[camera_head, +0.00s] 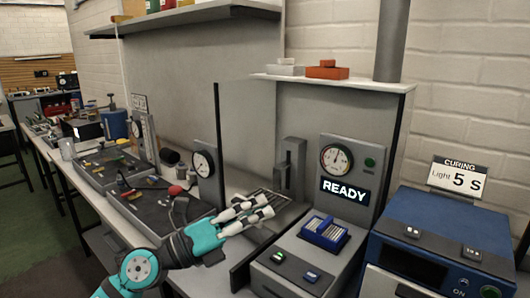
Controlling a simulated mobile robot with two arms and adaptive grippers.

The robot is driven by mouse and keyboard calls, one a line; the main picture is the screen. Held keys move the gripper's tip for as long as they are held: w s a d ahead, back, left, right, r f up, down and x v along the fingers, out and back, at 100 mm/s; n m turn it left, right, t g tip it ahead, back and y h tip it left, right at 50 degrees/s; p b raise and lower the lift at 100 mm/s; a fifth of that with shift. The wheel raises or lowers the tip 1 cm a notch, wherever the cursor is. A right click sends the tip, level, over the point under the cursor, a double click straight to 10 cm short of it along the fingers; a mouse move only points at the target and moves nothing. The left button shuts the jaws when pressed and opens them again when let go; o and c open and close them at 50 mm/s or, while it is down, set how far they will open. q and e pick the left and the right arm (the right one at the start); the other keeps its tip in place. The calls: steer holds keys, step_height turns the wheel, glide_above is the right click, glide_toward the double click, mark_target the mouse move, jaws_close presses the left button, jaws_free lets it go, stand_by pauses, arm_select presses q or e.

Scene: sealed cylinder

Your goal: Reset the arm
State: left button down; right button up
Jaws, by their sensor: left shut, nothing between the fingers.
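My left gripper (262,206) reaches in from the lower left on its teal and black arm. Its pale fingers are shut with nothing between them. It hangs in front of a dark slotted tray (282,198), and I cannot tell whether it touches it. To its right is a grey station with a round gauge (336,159) and a lit display (345,191) that reads READY. A blue block-like holder (324,233) sits on the station's sloped top. My right gripper is out of view.
A blue curing box (440,240) with a "Light 5 S" sign (458,178) stands at the right. A thin upright panel (246,150) rises behind the gripper. A cluttered bench (130,215) runs along the left. A shelf (190,15) overhangs the back.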

arm_select(q)
steer(key=a+f+n+t+y, duration=0.3)
steer(key=a+n+t+y, duration=0.35)
steer(key=n, duration=0.55)
steer(key=a+f+n+t+y, duration=0.3)
steer(key=a+n+t+y, duration=0.35)
steer(key=n, duration=0.55)
steer(key=s+a+f+n+g+y, duration=0.25)
steer(key=f+n+g+y, duration=0.2)
steer(key=f, duration=0.35)
steer(key=s+a+f+n+g+y, duration=0.25)
steer(key=a+f+n, duration=0.2)
steer(key=f, duration=0.35)
steer(key=s+d+f+n+g+h, duration=0.1)
steer(key=s+f+n+g, duration=0.1)
steer(key=s+f+g, duration=0.75)
steer(key=s+d+f+n+g, duration=0.1)
steer(key=s+f+n+g, duration=0.15)
steer(key=s+f, duration=0.8)
steer(key=s+f+m+g, duration=0.1)
steer(key=s+f, duration=0.1)
steer(key=f, duration=1)
steer(key=s+f, duration=0.3)
steer(key=f, duration=0.8)
steer(key=s+a+f+g, duration=0.1)
steer(key=s+a+f, duration=0.2)
steer(key=s+f, duration=1.2)
steer(key=shift+s+a+f+g, duration=0.15)
steer(key=shift+s+f+g, duration=0.2)
steer(key=shift+s, duration=0.1)
